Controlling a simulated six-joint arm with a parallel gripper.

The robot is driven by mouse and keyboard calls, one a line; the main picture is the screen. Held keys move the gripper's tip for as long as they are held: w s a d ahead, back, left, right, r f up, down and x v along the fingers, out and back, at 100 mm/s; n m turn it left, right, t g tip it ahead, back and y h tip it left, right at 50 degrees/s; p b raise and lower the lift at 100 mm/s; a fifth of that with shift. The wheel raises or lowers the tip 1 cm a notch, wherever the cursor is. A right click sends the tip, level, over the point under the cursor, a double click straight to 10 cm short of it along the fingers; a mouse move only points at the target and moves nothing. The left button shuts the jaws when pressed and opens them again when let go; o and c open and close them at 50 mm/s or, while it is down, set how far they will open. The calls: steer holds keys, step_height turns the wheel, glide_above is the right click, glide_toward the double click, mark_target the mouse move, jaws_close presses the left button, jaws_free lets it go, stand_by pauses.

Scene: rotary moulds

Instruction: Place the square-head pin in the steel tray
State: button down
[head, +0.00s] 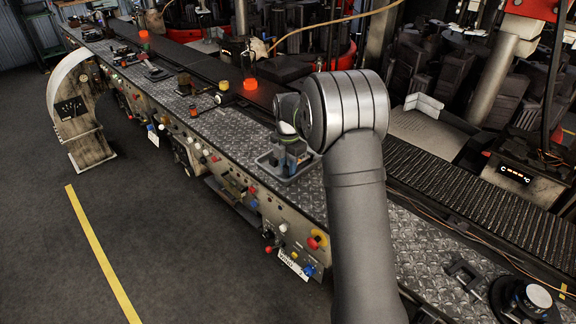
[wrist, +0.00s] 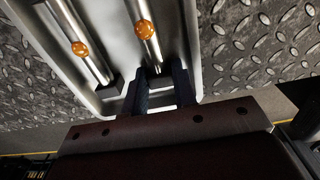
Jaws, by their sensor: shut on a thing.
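The steel tray (head: 287,181) sits on the diamond-plate bench beneath my gripper (head: 289,164). In the wrist view its pale rim (wrist: 190,38) surrounds two steel rods, each with an orange, speckled ball on it. My gripper's dark fingers (wrist: 162,82) reach over the tray's near edge and are shut on the near end of the right rod, taken as the square-head pin (wrist: 150,45). The pin lies along the tray, within its outline; I cannot tell whether it touches the floor. The other rod (wrist: 77,40) lies to its left, apart from the fingers. The pin's head shape is unclear.
The diamond-plate bench (head: 225,128) runs diagonally, with knobs and buttons along its front. A red-orange glowing piece (head: 250,84) stands farther back. A black clamp-like piece (head: 466,273) and a round black device (head: 528,299) lie at right. Bench beside the tray is clear.

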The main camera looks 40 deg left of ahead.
steer(key=shift+f, duration=0.1)
steer(key=c, duration=1.5)
jaws_free()
steer(key=shift+o, duration=0.2)
step_height(320, 180, up, 12)
step_height(320, 180, down, 12)
steer(key=shift+r, duration=2.4)
